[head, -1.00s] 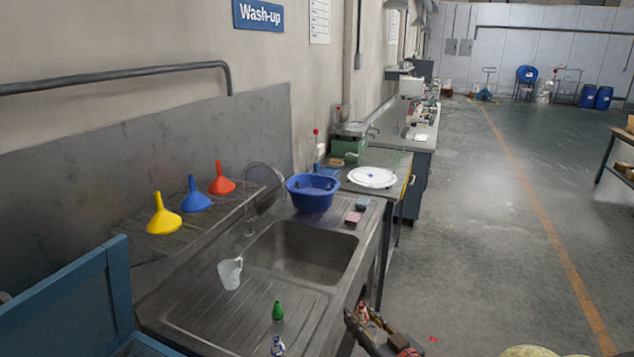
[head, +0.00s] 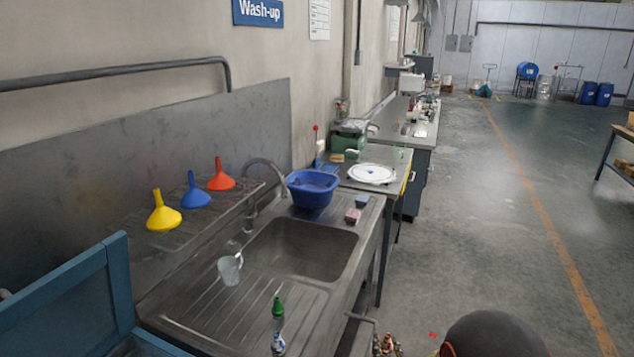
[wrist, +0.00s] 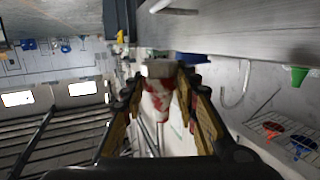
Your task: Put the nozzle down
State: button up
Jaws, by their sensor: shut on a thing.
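In the wrist view my gripper (wrist: 160,88) is shut on a red-and-white piece with a pale end, which I take to be the nozzle (wrist: 157,98). It sits between the two fingers, and its lower part is hidden by my gripper. In the head view my gripper (head: 386,345) is only partly in sight at the bottom edge, beside the front of the sink unit. The nozzle cannot be made out clearly there.
The sink unit (head: 207,313) has a ribbed drainboard bearing a clear jug (head: 230,270) and a green-capped bottle (head: 278,312). A blue basin (head: 312,190) stands behind the bowl. Yellow (head: 163,213), blue (head: 196,193) and red (head: 221,176) funnels sit at the wall. The floor at right is open.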

jog(key=s+f, duration=0.5)
jog(key=f, duration=0.2)
jog(key=shift+s, duration=0.2)
